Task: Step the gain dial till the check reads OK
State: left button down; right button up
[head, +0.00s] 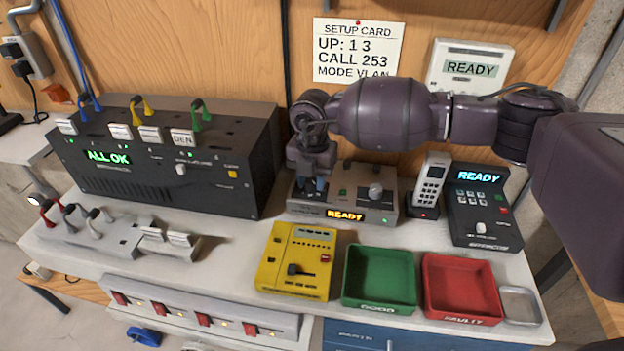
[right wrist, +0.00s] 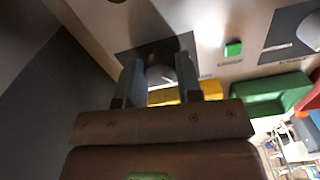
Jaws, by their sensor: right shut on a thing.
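A grey box (head: 350,176) stands at the back middle of the bench. Its front display (head: 345,215) reads READY in amber. My right gripper (head: 313,190) comes down on the box's left side and is shut on a dial there. In the right wrist view the dial (right wrist: 162,72) is a dark grey round knob between the two fingers. The gripper hides it in the head view, so its pointer and markings cannot be read. Another grey knob (head: 375,191) sits on the box's right side, free. My left gripper is not in view.
A black unit (head: 240,150) at left reads ALL OK. A yellow tester (head: 296,258), green tray (head: 379,301) and red tray (head: 461,319) stand in front. A white handset (head: 430,182) and black terminal (head: 484,210) stand at right. A setup card (head: 357,51) hangs behind.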

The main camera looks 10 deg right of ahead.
aim_at(312, 180)
jog(key=shift+n, duration=0.3)
jog(key=o, duration=0.9)
jog(key=shift+o, duration=0.2)
jog(key=shift+r, duration=0.1)
notch_tip(312, 180, up, 11)
jog(key=shift+b, duration=0.35)
